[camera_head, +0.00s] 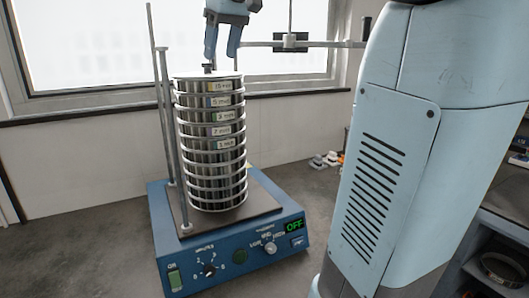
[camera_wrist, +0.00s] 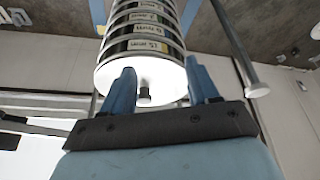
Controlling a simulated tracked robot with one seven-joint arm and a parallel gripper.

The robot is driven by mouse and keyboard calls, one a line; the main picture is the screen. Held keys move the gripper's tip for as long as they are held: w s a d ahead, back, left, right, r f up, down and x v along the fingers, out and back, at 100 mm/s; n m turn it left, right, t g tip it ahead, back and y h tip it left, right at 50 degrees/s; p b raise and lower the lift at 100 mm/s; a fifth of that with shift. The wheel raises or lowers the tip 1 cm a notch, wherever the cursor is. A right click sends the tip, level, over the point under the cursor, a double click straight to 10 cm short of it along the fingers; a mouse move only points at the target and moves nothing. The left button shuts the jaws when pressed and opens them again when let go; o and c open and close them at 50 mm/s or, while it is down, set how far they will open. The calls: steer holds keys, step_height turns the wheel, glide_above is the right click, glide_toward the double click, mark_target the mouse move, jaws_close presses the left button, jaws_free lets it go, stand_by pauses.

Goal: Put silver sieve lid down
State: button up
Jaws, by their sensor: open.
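The silver sieve lid (camera_head: 190,76) lies flat on top of a tall stack of round silver sieves (camera_head: 212,150). Its small dark knob (camera_head: 208,68) sticks up from the middle. My gripper (camera_head: 221,56) is open just above the lid, with its fingers pointing down. In the wrist view, the lid (camera_wrist: 166,82) shows as a pale disc and its knob (camera_wrist: 144,90) lies between the two blue fingers, nearer one of them. The knob appears apart from both fingers. I cannot tell the exact height of the fingertips over the lid.
The stack stands on a blue shaker (camera_head: 235,255) whose display reads OFF. Upright rods (camera_head: 166,120) rise left of the stack, and a horizontal clamp bar (camera_head: 300,43) extends to the right behind it. Small items (camera_head: 325,160) lie on the bench behind.

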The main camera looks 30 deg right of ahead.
steer(key=s+f+m, duration=0.2)
steer(key=s+f, duration=0.8)
steer(key=f, duration=0.2)
steer(key=s+f+m+t+h, duration=0.1)
steer(key=s+f+m, duration=0.1)
steer(key=s+f, duration=0.9)
step_height(320, 180, down, 2)
steer(key=shift+d+f+m, duration=0.15)
steer(key=shift+d+m, duration=0.05)
steer(key=shift+m, duration=0.1)
